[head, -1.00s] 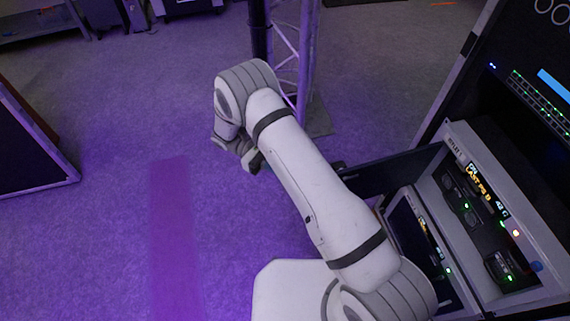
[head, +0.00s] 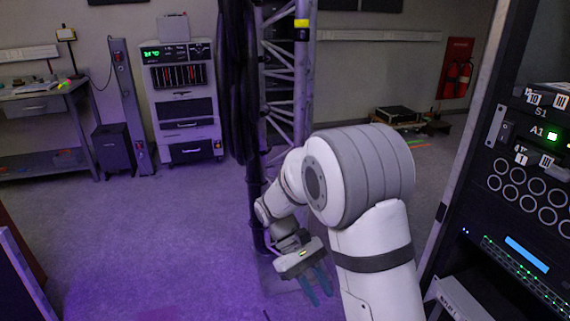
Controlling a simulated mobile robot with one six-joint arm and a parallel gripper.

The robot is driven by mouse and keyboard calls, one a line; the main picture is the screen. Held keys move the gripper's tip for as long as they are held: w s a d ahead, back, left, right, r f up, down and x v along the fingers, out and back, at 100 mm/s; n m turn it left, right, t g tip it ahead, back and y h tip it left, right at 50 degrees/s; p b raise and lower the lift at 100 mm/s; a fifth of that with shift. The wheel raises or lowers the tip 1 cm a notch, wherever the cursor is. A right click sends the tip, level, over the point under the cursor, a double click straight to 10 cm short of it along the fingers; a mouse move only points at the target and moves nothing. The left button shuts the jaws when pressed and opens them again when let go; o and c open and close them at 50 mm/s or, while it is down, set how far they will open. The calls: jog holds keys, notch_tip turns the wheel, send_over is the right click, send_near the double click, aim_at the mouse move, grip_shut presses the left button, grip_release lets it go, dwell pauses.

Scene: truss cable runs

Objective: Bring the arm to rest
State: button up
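My arm (head: 375,255) rises from the lower right in the head view and bends over at a large grey-banded joint. The forearm points away toward the truss and the wrist hangs down. My gripper (head: 318,288) is in the lower middle, left of my upper arm, pointing down and slightly right. Its two bluish fingers stand a little apart, with nothing visible between them. It hangs in front of the foot of the truss (head: 281,85); I cannot tell the exact gap.
Dark cables (head: 237,95) hang along the truss. An equipment rack (head: 525,215) stands close on the right. A grey cabinet (head: 183,105) and a workbench (head: 45,120) stand at the back left. A dark panel edge (head: 22,270) is at lower left. The purple-lit floor (head: 150,230) between is clear.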

jog(key=s+d+r+m+t+y+p, duration=0.2)
jog(key=s+r+t+p, duration=0.1)
jog(key=r, duration=0.3)
jog(key=s+d+r+m+t+y+p, duration=0.2)
jog(key=s+d+r+t+p, duration=0.1)
jog(key=r, duration=0.4)
jog(key=s+d+r+m+t+y+p, duration=0.2)
jog(key=s+d+r+t+p, duration=0.1)
jog(key=r, duration=0.3)
jog(key=shift+s+r+m+t, duration=0.3)
jog(key=shift+s+m, duration=0.1)
jog(key=shift+s, duration=0.45)
